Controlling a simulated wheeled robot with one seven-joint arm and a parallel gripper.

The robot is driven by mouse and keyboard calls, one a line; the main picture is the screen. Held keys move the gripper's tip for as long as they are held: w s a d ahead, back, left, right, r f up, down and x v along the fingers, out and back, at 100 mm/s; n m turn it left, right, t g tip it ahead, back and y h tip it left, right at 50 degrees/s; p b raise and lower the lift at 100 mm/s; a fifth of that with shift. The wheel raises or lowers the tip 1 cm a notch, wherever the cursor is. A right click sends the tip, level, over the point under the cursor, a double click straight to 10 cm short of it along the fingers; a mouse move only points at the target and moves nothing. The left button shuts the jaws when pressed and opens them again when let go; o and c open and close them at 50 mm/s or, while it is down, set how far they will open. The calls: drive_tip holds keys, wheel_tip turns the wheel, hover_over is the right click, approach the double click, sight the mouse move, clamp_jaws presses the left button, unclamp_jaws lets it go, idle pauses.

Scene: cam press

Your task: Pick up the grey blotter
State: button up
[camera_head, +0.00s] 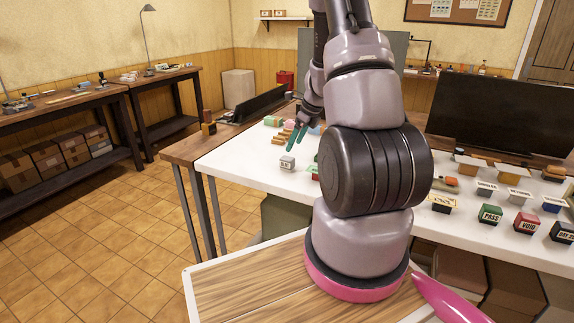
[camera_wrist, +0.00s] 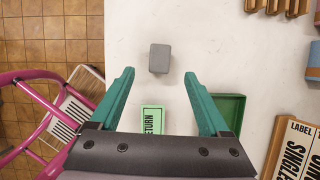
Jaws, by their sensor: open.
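The grey blotter (camera_wrist: 160,58) is a small grey block standing on the white table, just beyond my fingertips in the wrist view. In the head view the blotter (camera_head: 287,163) stands near the table's left front edge, with a pale label on its front. My gripper (camera_wrist: 160,74) is open, with its two teal fingers spread wide and nothing between them. In the wrist view the blotter lines up with the gap between the fingers. In the head view my gripper (camera_head: 297,133) hangs above and behind the blotter, apart from it.
A green RETURN label (camera_wrist: 152,119) and a green tray (camera_wrist: 236,104) lie close to my fingers. Brown labelled pieces (camera_wrist: 298,150) stand at the right. Several stamps, such as the green PASS stamp (camera_head: 489,214), line the table's right side.

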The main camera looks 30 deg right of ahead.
sight(288, 158)
drive_tip(key=x, duration=0.8)
drive_tip(key=shift+w+f, duration=0.15)
drive_tip(key=shift+f, duration=0.15)
clamp_jaws()
